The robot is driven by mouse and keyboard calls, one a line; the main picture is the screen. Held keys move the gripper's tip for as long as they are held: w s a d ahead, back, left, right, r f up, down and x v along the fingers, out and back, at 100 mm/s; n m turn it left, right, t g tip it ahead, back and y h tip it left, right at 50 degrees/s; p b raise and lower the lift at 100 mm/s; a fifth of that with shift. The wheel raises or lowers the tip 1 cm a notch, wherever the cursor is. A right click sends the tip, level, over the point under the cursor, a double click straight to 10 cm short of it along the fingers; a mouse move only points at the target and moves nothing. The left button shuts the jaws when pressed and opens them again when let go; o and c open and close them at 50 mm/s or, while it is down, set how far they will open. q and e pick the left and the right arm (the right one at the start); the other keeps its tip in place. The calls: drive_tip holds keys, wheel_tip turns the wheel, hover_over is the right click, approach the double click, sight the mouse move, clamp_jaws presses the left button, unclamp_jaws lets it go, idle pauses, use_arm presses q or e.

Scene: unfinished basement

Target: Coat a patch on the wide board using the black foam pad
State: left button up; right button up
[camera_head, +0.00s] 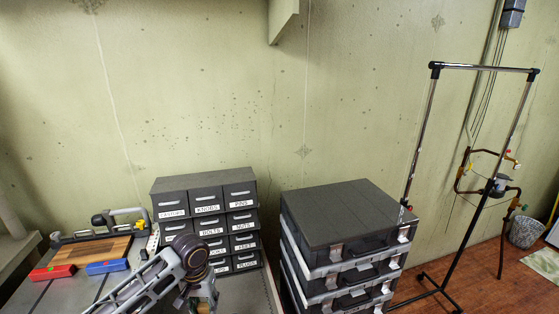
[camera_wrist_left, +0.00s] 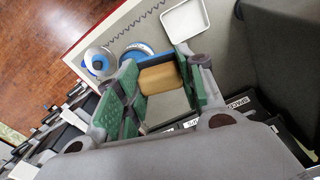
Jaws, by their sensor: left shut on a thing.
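My left gripper (camera_wrist_left: 158,62), with green-lined fingers, shows in the left wrist view. It is shut on a tan block (camera_wrist_left: 158,78); a flat grey area shows just below the block between the fingers. I cannot tell whether the tan block is part of the foam pad, as no black foam shows on it. My right gripper is out of view.
A grey drawer cabinet (camera_head: 207,190) with labels stands at the back of the bench (camera_head: 30,297). Red (camera_head: 52,272) and blue (camera_head: 107,267) blocks lie at the left. Stacked black cases (camera_head: 347,225) stand right. A white tray (camera_wrist_left: 186,20) and blue-rimmed can (camera_wrist_left: 98,62) are near my gripper.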

use_arm(q)
drive_tip(key=shift+s+f, duration=0.2)
drive_tip(key=shift+f, duration=0.05)
drive_tip(key=shift+r, duration=0.1)
idle(0.4)
